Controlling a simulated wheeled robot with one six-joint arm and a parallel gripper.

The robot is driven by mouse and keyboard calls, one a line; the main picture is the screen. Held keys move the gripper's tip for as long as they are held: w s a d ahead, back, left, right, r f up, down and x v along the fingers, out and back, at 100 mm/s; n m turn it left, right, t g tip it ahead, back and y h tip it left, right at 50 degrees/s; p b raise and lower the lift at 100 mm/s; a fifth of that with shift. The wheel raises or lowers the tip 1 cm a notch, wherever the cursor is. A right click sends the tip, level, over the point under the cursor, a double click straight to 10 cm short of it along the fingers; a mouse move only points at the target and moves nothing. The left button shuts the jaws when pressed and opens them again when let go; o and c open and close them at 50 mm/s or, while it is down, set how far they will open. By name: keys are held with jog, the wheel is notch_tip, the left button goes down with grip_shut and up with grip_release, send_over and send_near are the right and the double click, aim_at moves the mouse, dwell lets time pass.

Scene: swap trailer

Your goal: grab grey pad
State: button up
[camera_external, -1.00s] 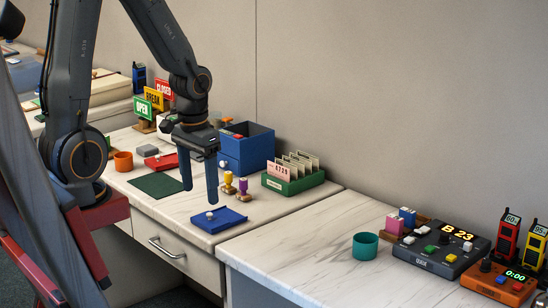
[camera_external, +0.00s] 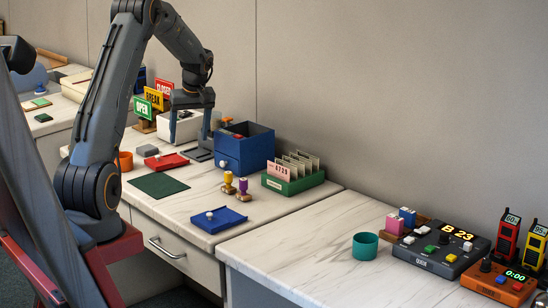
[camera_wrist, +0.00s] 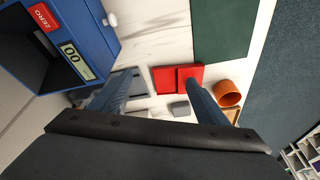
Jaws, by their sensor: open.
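A flat dark-grey pad (camera_external: 198,154) lies on the desk left of the blue box. In the wrist view the grey pad (camera_wrist: 136,84) shows beside and behind one finger, partly hidden. My gripper (camera_external: 190,139) is open and empty, fingers pointing down, above the desk near the grey pad. In the wrist view my gripper (camera_wrist: 160,80) has one finger over the grey pad and the other over the red pad (camera_wrist: 178,78); I cannot tell the height. A small grey block (camera_external: 147,150) lies beyond the red pad and also shows in the wrist view (camera_wrist: 180,109).
The blue box (camera_external: 247,152) stands close right of the gripper. The signs (camera_external: 155,101) stand behind it. An orange cup (camera_external: 125,161), a dark green mat (camera_external: 158,185), stamps (camera_external: 236,186) and a blue pad (camera_external: 219,220) are nearby.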

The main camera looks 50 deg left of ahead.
aim_at(150, 149)
jog(key=s+a+f+n+y+b, duration=0.15)
jog(key=a+n, duration=0.25)
jog(key=a, duration=1.1)
jog(key=shift+g, duration=0.4)
jog(key=shift+s+a+p+x, duration=0.1)
jog(key=shift+a+p+x, duration=0.05)
jog(key=shift+x, duration=1.25)
jog(key=shift+s+a+p+x, duration=0.1)
jog(key=shift+p+x, duration=0.1)
jog(key=shift+x, duration=1.25)
jog(key=shift+s+a+p+x, duration=0.1)
jog(key=shift+a+p+x, duration=0.05)
jog(key=shift+x, duration=1.25)
jog(key=shift+r+h, duration=0.15)
jog(key=shift+h, duration=0.1)
jog(key=shift+c, duration=0.2)
jog(key=c, duration=1.1)
